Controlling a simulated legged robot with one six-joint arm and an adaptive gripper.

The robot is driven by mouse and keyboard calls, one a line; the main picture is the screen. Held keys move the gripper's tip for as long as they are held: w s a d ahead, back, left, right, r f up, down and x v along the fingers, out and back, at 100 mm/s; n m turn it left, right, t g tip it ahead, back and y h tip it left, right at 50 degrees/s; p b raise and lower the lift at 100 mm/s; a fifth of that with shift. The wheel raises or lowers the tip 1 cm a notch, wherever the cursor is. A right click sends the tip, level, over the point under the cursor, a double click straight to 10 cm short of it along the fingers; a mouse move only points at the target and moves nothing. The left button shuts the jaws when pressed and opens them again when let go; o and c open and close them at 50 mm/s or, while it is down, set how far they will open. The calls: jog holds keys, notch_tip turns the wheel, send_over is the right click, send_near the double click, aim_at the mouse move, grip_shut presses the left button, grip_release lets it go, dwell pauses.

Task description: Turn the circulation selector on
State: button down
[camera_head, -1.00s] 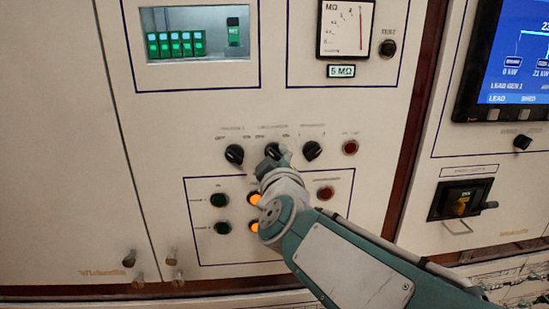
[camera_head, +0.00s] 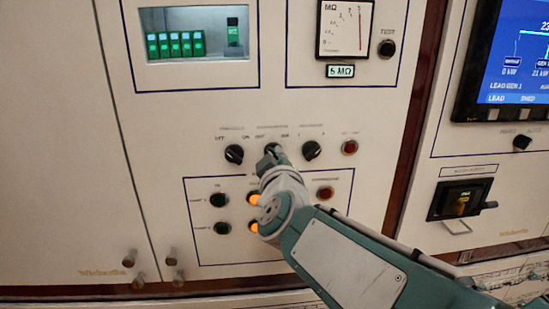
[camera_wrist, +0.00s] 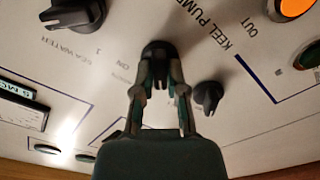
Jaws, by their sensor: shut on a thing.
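The circulation selector is the black middle knob (camera_head: 270,149) in a row of three on the white panel, with position labels above it. In the wrist view the knob (camera_wrist: 158,50) sits between the fingertips of my gripper (camera_wrist: 160,78). The fingers are closed in on it from both sides. In the head view my gripper (camera_head: 275,157) reaches the knob from below right and partly covers it. I cannot tell clearly which way its pointer faces.
A black knob (camera_head: 234,153) stands left of the selector and another (camera_head: 311,150) stands right. A red button (camera_head: 349,147) is farther right. Green, amber and red lamps (camera_head: 219,200) sit below, partly behind my arm. A lit window (camera_head: 197,35) and a meter (camera_head: 345,27) are above.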

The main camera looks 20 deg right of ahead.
jog(key=shift+f+m, duration=0.15)
jog(key=shift+m, duration=4.15)
jog(key=shift+f+m, duration=0.1)
jog(key=shift+m, duration=4.2)
jog(key=c, duration=0.7)
grip_release()
jog(key=shift+r, duration=0.15)
jog(key=shift+s, duration=0.1)
